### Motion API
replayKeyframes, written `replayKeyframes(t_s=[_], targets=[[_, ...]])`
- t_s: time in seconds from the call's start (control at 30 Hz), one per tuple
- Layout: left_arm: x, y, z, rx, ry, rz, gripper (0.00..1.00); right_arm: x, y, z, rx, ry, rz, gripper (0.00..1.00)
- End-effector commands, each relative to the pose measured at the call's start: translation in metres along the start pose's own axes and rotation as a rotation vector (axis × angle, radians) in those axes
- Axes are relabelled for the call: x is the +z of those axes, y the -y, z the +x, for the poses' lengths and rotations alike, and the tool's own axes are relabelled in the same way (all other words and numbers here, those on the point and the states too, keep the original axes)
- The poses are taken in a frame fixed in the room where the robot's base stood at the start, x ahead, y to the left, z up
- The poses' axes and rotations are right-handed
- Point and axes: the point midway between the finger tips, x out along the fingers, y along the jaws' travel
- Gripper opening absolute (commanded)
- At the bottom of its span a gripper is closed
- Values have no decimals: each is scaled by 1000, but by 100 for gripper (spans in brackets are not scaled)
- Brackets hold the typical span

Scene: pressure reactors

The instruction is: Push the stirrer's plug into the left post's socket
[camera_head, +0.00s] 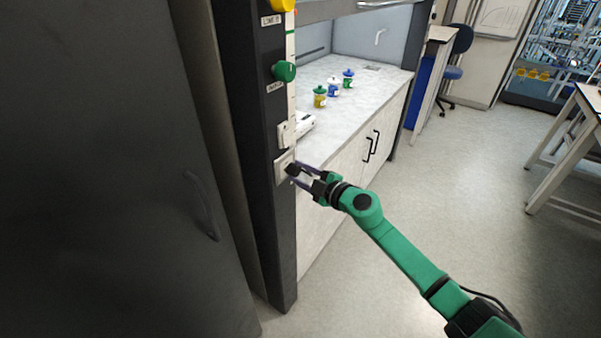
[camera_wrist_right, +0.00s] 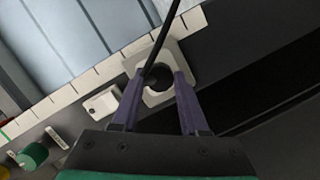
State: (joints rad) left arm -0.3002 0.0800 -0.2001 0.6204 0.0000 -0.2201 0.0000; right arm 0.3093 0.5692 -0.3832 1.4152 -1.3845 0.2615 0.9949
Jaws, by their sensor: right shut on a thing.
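The black plug (camera_wrist_right: 154,81) is between the purple fingers of my right gripper (camera_wrist_right: 159,80), which is shut on it. Its black cable (camera_wrist_right: 164,34) runs up out of the right wrist view. The plug is at the white socket plate (camera_wrist_right: 180,52) on the dark left post (camera_head: 262,130); how deep it sits I cannot tell. In the head view the right gripper (camera_head: 294,172) reaches the socket plate (camera_head: 281,167) from the right. A white device (camera_head: 305,123), perhaps the stirrer, is partly hidden behind the post on the worktop. My left gripper is not in view.
A smaller white plate (camera_wrist_right: 102,103) and a green knob (camera_head: 284,71) are on the same post. Several lidded jars, one yellow-green (camera_head: 320,97), stand on the worktop (camera_head: 375,82). A dark door (camera_head: 110,180) fills the left.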

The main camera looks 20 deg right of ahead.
Motion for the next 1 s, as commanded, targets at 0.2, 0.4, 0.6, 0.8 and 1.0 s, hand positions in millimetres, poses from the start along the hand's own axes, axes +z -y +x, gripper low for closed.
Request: replayKeyframes(t_s=[0.2,0.4,0.6,0.8,1.0], targets=[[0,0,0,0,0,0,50,0,0,0,1,0,1,0],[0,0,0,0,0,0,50,0,0,0,1,0,1,0],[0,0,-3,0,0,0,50,-1,-1,0,1,-1,3,0],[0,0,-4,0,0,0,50,0,0,0,1,0,2,0],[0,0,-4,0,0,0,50,0,0,0,1,0,1,0]])
